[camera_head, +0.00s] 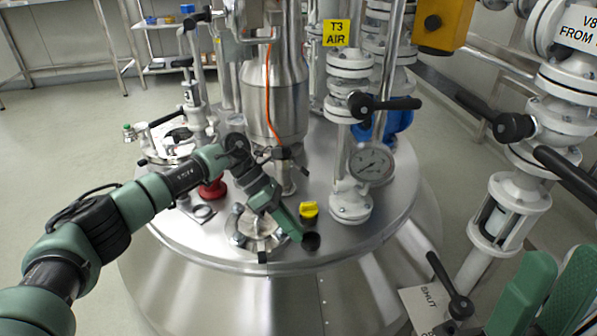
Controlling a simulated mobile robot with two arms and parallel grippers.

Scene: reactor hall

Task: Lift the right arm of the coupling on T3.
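A yellow cap (308,210), a gauge (371,163) and a white valve column with a black lever (390,103) stand right of the fitting. White pipework (510,205) crowds the right side. Floor (60,130) is clear at left.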

